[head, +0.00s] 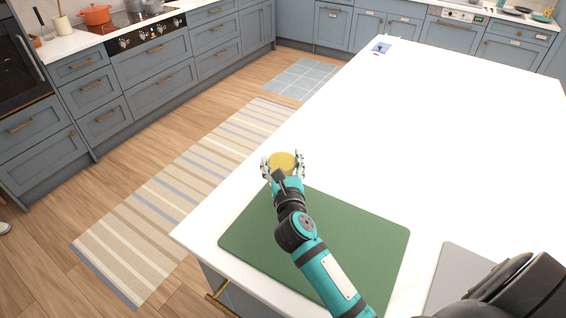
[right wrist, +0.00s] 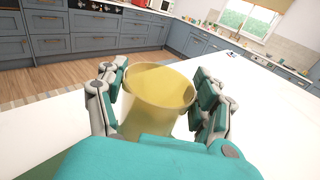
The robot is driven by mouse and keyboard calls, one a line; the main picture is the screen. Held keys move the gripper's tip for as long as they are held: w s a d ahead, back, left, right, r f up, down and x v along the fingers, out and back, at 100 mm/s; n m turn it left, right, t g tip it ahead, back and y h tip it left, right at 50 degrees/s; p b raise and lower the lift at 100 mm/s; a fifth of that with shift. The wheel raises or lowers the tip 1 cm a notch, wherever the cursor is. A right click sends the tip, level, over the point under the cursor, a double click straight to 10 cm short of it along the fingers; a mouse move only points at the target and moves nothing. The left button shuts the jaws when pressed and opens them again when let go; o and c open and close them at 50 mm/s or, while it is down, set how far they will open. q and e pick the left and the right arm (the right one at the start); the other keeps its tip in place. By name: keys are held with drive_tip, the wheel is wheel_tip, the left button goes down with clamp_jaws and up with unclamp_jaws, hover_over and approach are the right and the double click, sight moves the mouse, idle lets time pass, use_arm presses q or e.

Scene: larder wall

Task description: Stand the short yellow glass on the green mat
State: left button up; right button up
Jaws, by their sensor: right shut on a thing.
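The short yellow glass (head: 282,161) is between the fingers of my right gripper (head: 284,164), near the left edge of the white island. In the right wrist view the yellow glass (right wrist: 157,95) stands roughly upright with its open rim up, and my right gripper (right wrist: 160,108) is shut on it from both sides. The glass's base is hidden by my gripper. The green mat (head: 370,245) lies flat on the island, on the near side of the glass; my right arm crosses over it. In the head view the glass appears just beyond the mat's far edge. My left gripper is not in view.
The white island top (head: 430,130) is wide and clear beyond the mat. A grey mat or board (head: 455,275) lies right of the green mat, partly behind a dark part of mine. A small blue item (head: 381,48) sits at the island's far end.

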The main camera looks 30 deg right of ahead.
sight(282, 166)
drive_tip(key=shift+x, duration=1.25)
wheel_tip(282, 166, down, 3)
drive_tip(key=shift+s+d+f+b, duration=0.1)
drive_tip(key=shift+d+f+b, duration=0.05)
drive_tip(key=shift+f+b, duration=0.15)
drive_tip(key=shift+r, duration=0.1)
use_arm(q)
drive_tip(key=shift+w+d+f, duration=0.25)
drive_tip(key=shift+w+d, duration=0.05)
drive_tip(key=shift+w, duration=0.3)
use_arm(e)
drive_tip(key=o, duration=1.3)
drive_tip(key=shift+f, duration=0.25)
drive_tip(key=o, duration=0.4)
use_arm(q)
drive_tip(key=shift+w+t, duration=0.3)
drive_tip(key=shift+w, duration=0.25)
use_arm(e)
drive_tip(key=shift+o, duration=0.3)
